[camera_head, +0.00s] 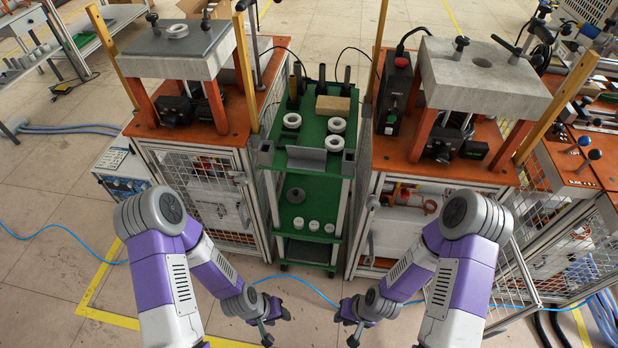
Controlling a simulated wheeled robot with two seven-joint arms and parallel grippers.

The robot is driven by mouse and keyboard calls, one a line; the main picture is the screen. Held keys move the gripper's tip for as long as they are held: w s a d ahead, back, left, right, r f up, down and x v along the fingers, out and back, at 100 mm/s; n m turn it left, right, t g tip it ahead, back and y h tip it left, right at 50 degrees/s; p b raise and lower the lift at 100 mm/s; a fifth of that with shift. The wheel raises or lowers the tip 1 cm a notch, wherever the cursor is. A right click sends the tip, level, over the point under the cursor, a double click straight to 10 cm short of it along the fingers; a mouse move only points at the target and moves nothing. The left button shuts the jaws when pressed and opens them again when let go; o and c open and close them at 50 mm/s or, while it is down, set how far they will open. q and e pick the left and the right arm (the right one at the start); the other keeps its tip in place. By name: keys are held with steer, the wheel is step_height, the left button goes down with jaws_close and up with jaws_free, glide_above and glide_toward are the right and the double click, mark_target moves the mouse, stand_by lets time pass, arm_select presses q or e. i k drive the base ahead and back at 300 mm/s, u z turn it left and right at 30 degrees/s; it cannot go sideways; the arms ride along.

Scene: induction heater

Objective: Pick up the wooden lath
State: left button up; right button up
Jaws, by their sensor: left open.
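A short wooden piece (333,105) lies on the top tier of the green cart, in the middle of the view. Long yellow-brown wooden bars also stand at the two machines, one at the left machine (246,72) and one at the right machine (558,106). I cannot tell which of these is the lath. My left gripper (277,328) is open and empty, low in front of the cart. My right gripper (347,328) looks open and empty to the right of it. Both are well apart from the wood.
The green cart (308,160) stands between two machines with grey slabs (180,48) and (482,75). White rings (337,125) and a grey angled plate (306,158) are on its top tier. A blue cable (305,288) crosses the floor. The floor before the cart is otherwise clear.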

mark_target(380, 36)
steer(key=u, duration=0.55)
steer(key=k, duration=1.3)
steer(key=z, duration=0.3)
steer(key=i, duration=1.75)
steer(key=u, duration=0.45)
